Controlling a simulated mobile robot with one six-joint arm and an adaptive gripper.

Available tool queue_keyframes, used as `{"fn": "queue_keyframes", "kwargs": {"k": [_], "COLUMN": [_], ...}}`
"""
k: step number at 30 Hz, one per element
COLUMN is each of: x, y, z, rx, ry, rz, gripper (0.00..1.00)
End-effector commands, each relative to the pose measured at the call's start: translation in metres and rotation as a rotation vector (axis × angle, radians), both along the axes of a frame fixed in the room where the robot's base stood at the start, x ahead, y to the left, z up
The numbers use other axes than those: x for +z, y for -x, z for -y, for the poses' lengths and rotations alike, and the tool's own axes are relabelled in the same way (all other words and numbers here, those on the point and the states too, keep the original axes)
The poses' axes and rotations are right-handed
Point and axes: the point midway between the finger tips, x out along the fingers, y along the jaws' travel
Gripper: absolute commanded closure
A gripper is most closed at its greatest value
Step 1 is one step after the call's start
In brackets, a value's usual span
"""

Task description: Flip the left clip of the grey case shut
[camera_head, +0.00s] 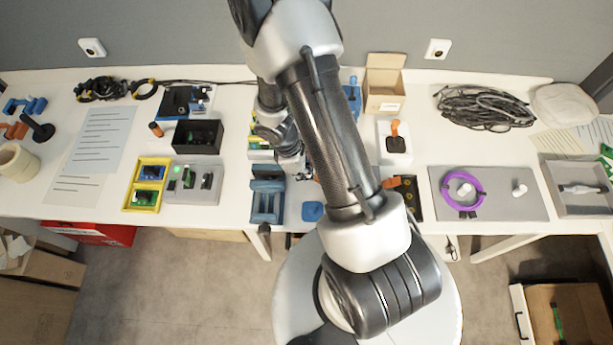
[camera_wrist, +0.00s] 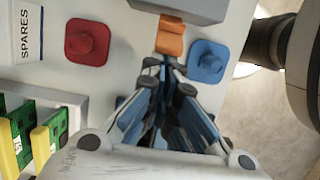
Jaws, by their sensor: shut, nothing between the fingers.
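In the wrist view the edge of a grey case (camera_wrist: 178,8) shows at the top. An orange clip (camera_wrist: 171,36) is at that edge; I cannot tell whether it is open or shut. Most of the case is out of this view, and in the head view my arm hides that area. My gripper (camera_wrist: 166,66) is shut and empty. Its tips are just below the orange clip in the wrist view; whether they touch it is unclear. In the head view my gripper is largely hidden by my arm.
A red knobbed block (camera_wrist: 87,42) and a blue knobbed block (camera_wrist: 207,63) flank the clip, the blue one near the table edge. In the head view a blue-grey holder (camera_head: 267,203), a grey tray (camera_head: 205,193) and a yellow bin (camera_head: 143,208) stand to the left.

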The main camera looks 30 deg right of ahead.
Motion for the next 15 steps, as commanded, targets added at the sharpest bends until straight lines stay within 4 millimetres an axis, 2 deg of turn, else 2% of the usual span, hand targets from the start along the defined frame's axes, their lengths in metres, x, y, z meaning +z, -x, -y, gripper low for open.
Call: {"fn": "queue_keyframes", "kwargs": {"k": [1, 4, 15], "x": [0.008, 0.013, 0.023], "y": [0.001, 0.004, 0.013], "z": [0.004, 0.009, 0.022], "rx": [-0.008, -0.009, 0.001], "ry": [-0.034, -0.107, -0.098], "rz": [0.023, 0.073, 0.066], "gripper": [1.00, 1.00, 1.00]}}
